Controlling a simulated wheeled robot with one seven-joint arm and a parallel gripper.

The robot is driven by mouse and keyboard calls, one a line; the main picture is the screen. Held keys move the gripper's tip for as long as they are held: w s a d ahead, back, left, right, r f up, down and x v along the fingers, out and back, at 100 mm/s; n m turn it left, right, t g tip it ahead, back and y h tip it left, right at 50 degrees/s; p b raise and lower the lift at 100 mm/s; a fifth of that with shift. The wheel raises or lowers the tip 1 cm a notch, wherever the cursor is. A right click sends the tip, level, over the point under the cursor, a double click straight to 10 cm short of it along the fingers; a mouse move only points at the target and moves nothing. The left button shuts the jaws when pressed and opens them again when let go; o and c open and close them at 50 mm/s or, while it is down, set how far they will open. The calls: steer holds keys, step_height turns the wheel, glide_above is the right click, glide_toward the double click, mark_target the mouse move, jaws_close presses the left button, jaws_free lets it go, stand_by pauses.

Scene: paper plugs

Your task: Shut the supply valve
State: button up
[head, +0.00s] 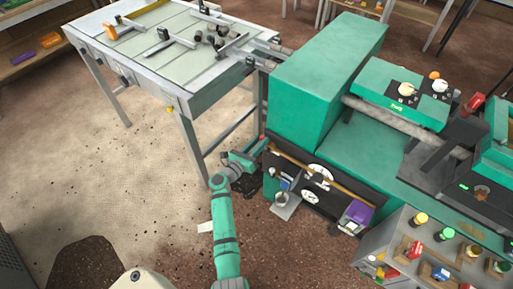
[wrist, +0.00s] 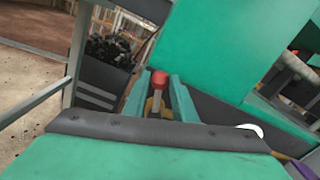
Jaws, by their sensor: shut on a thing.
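In the wrist view a red knob (wrist: 159,79) on a pale metal stem stands between the two green fingers of my gripper (wrist: 158,96). I take it for the handle of the supply valve. My gripper is shut on it, and the knob shows just beyond the fingertips. The valve's body is hidden behind the fingers and the dark palm edge. In the head view my gripper (head: 258,150) is at the lower left corner of the green machine (head: 320,65), beside the table leg. The handle is too small there to make out clearly.
A grey table (head: 190,100) with tools and dark plugs stands at the left of the machine. Gauges (head: 318,173) and a purple box (head: 357,212) are on the machine's front. A dark bin of black pieces (wrist: 107,55) is behind my gripper. Open floor lies at left.

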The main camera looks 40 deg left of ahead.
steer(key=shift+d+m, duration=0.35)
steer(key=shift+m, duration=0.15)
steer(key=shift+d+r+m, duration=0.15)
steer(key=shift+d+m, duration=0.7)
steer(key=shift+m, duration=0.45)
steer(key=o, duration=0.8)
steer(key=shift+s, duration=0.1)
steer(key=shift+s, duration=1.9)
